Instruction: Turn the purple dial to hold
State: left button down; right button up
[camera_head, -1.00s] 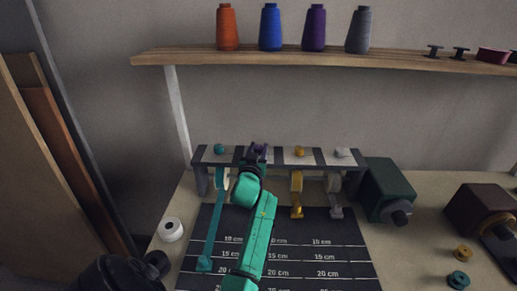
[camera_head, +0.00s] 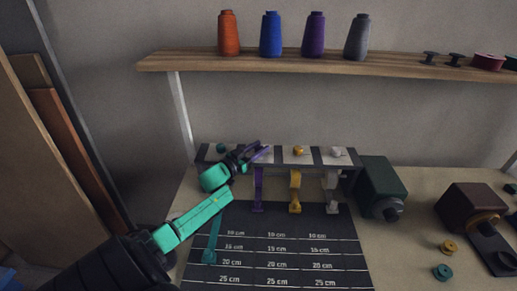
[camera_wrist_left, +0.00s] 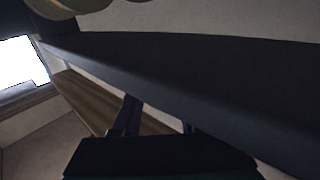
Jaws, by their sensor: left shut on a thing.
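The dark rack (camera_head: 318,158) stands at the back of the table with a row of dials on its top. The purple dial (camera_head: 262,151) is second from the left and partly hidden by my left gripper (camera_head: 256,152), which is shut on it. My teal and black left arm comes in from the lower left. A purple ribbon (camera_head: 258,190) hangs below this dial. Any hold mark is too small or hidden to read. The left wrist view is dark, with a long dark bar (camera_wrist_left: 200,85) across it. My right gripper is not in view.
Teal (camera_head: 221,148), yellow (camera_head: 298,150) and white (camera_head: 336,151) dials sit along the rack. The teal ribbon (camera_head: 211,240) reaches far down the black measuring mat (camera_head: 300,262). A green box (camera_head: 381,185) stands close to the rack's right end. Thread cones stand on the shelf (camera_head: 300,62).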

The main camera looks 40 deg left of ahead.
pick_arm(q)
jog(key=shift+m+h, duration=0.5)
jog(key=shift+h, duration=0.3)
jog(key=shift+c, duration=2.2)
grip_release()
jog(key=shift+w+f, duration=0.1)
jog(key=shift+w, duration=0.1)
jog(key=shift+s, duration=0.1)
jog(key=s+a, duration=0.2)
jog(key=s, duration=1.2)
jog(key=shift+b, duration=0.35)
jog(key=shift+s, duration=0.1)
